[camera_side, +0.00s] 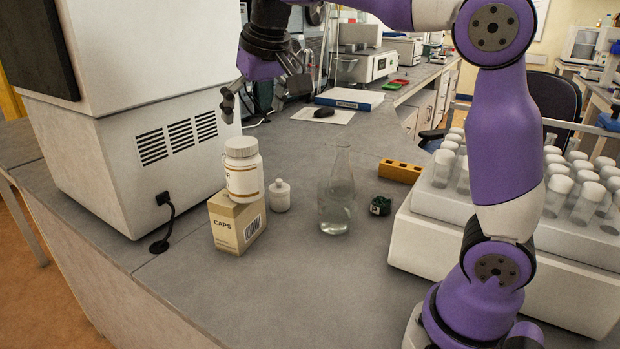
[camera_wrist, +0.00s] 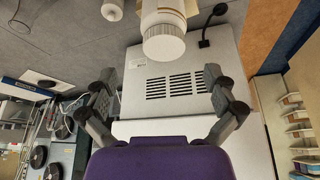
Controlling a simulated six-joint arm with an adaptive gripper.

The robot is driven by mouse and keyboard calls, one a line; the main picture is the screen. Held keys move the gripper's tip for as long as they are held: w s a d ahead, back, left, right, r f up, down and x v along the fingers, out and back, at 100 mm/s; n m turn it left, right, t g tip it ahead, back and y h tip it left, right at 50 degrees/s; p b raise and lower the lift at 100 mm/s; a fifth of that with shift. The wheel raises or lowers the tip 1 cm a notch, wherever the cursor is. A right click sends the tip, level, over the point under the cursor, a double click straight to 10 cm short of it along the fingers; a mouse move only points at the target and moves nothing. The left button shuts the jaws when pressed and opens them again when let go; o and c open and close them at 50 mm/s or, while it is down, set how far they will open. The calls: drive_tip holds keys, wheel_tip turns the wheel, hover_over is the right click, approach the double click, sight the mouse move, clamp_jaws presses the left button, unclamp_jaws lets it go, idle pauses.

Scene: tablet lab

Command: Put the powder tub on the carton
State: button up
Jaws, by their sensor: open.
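The powder tub (camera_side: 242,168), a white bottle with a ribbed lid, stands upright on top of the carton (camera_side: 238,223), a tan box marked CAPS. In the wrist view the tub (camera_wrist: 163,40) is at the top centre, lid toward the camera, with a bit of the carton (camera_wrist: 190,7) behind it. My gripper (camera_side: 262,100) is open and empty, above and beyond the tub in the side view, apart from it. In the wrist view my gripper's fingers (camera_wrist: 160,85) are spread wide with nothing between them.
A large white machine (camera_side: 150,130) stands at left. A rack of capped tubes (camera_side: 430,245) is at right. The front bench is clear.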

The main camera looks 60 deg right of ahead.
drive_tip(key=s+a+f+n, duration=0.1)
drive_tip(key=s+f, duration=0.4)
drive_tip(key=s, duration=0.3)
drive_tip(key=s+a+f+n+t+y, duration=0.1)
drive_tip(key=s+a+f+n, duration=0.1)
drive_tip(key=s+f, duration=0.3)
drive_tip(key=s, duration=0.4)
drive_tip(key=shift+a, duration=0.3)
